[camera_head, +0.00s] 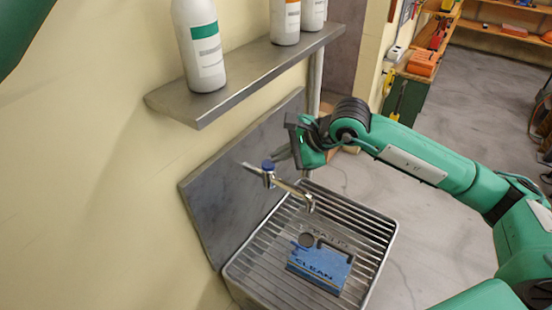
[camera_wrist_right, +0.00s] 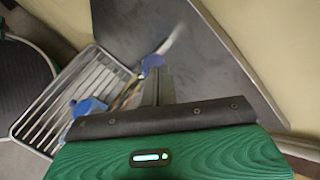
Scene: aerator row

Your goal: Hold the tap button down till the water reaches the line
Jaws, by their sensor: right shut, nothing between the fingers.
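The tap (camera_head: 290,187) sticks out from the grey wall panel in the head view, with a blue button (camera_head: 268,165) on top and its spout over the sink grate. The button also shows in the right wrist view (camera_wrist_right: 152,62). My right gripper (camera_head: 276,156) is shut and empty, its fingertips close by the button; whether they touch it I cannot tell. In the wrist view the fingers (camera_wrist_right: 157,80) point at the button. A blue container marked CLEAN (camera_head: 320,265) sits on the grate under the spout. No water or fill line can be made out. My left gripper is out of view.
The ribbed metal sink grate (camera_head: 375,225) lies below the tap. A metal shelf (camera_head: 250,78) with several white bottles, one green-banded (camera_head: 202,55), hangs above it on the left. The grey panel (camera_head: 225,200) stands behind the tap. Open floor lies to the right.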

